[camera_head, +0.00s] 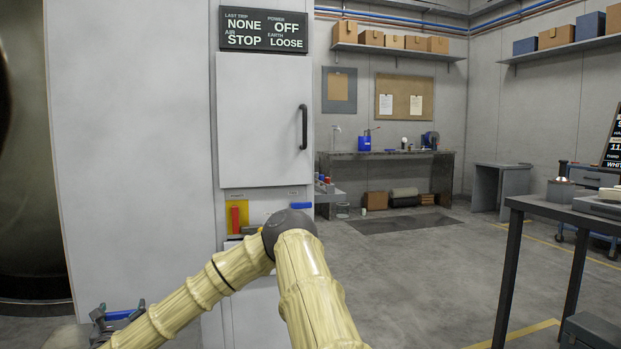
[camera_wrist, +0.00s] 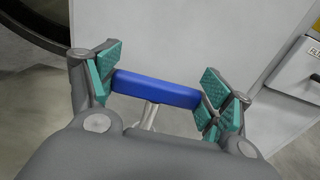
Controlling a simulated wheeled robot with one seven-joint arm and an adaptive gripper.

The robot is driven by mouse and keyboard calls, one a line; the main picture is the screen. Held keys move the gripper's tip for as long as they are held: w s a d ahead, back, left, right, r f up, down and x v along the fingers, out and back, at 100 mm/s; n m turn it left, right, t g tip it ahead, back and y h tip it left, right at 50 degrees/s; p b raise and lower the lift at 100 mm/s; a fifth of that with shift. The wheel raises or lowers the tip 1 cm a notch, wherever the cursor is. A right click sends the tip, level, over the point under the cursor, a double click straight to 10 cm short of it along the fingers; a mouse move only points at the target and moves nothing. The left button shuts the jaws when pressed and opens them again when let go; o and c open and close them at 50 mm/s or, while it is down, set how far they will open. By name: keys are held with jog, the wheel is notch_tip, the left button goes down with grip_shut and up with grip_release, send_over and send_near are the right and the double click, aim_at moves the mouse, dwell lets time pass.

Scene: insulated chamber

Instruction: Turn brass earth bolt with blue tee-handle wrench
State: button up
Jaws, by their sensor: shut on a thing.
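The blue tee-handle (camera_wrist: 155,88) of the wrench lies crosswise between the teal pads of my gripper (camera_wrist: 162,92) in the wrist view. My gripper is shut on its two ends. A pale metal shank (camera_wrist: 149,117) runs from the handle's middle toward the bottom of the picture, and its far end is hidden behind the gripper body. In the head view my gripper (camera_head: 118,322) is low at the left, in front of the large pale wall, with a bit of blue between its fingers. I cannot make out the brass earth bolt in either view.
The display board (camera_head: 264,29) reads power OFF, air STOP, earth LOOSE. Below the cabinet door (camera_head: 262,120) are a red handle (camera_head: 235,217) on a yellow plate and a blue bar (camera_head: 301,206). A dark table (camera_head: 545,209) stands at right. The middle floor is clear.

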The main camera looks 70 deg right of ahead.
jog(key=shift+r, duration=0.1)
jog(key=shift+r+p, duration=0.85)
jog(key=shift+r, duration=1.55)
